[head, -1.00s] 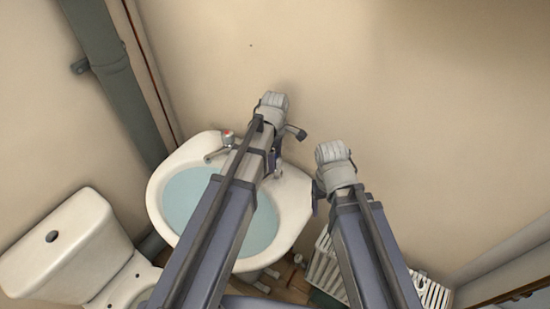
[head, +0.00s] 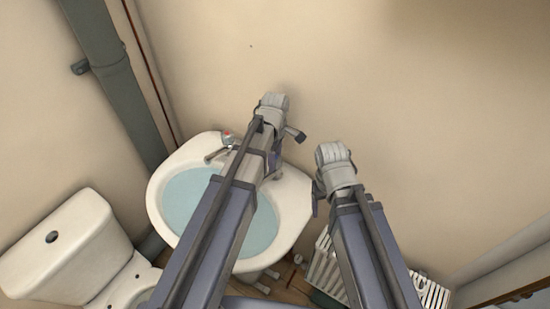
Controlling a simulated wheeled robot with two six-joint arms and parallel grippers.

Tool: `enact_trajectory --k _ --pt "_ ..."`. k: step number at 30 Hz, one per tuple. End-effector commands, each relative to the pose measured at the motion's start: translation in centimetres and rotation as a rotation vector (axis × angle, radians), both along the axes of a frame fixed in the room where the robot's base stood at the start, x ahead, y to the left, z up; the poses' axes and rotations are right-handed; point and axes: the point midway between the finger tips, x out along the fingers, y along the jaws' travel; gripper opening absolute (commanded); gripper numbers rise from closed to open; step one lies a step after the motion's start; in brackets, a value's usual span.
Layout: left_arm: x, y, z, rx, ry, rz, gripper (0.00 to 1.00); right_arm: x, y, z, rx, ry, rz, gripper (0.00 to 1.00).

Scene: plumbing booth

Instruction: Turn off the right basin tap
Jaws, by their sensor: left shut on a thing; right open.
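The white basin (head: 295,212) stands against the wall and holds bluish water. Its left tap (head: 220,148), with a red mark on top, shows at the back rim. The right tap (head: 278,172) is mostly hidden behind my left arm at the back right rim. My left gripper (head: 276,160) reaches down there and is shut on the right tap; its fingertips are largely hidden by the arm. My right gripper (head: 316,197) is open and empty, just right of the basin's rim. I cannot tell whether water runs from the right tap.
A white toilet (head: 75,250) stands left of the basin. A dark grey pipe (head: 115,80) runs down the left corner. A white slatted radiator or rack (head: 325,268) is below my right arm. The wall (head: 430,110) to the right is clear.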

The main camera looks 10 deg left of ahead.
Motion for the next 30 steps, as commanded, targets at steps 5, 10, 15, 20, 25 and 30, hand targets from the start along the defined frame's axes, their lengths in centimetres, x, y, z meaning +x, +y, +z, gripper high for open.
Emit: enact_trajectory --k 5,10,15,20,25,30 --pt "-0.01 0.00 -0.01 0.000 0.000 -0.124 0.04 0.00 0.00 -0.01 0.000 0.000 0.000 0.72" --pt "-0.01 0.00 -0.01 0.000 0.000 -0.283 0.04 0.00 0.00 -0.01 0.000 0.000 0.000 0.72" --pt "-0.01 -0.01 -0.01 0.000 0.000 -0.444 0.04 0.00 0.00 -0.01 0.000 0.000 0.000 0.72" --pt "-0.01 -0.01 -0.01 0.000 0.000 -0.597 0.04 0.00 0.00 -0.01 0.000 0.000 0.000 0.72" --pt "-0.01 -0.01 -0.01 0.000 0.000 -0.758 0.04 0.00 0.00 -0.01 0.000 0.000 0.000 0.72" --pt "-0.01 -0.01 -0.01 0.000 0.000 -0.919 0.04 0.00 0.00 -0.01 0.000 0.000 0.000 0.72"
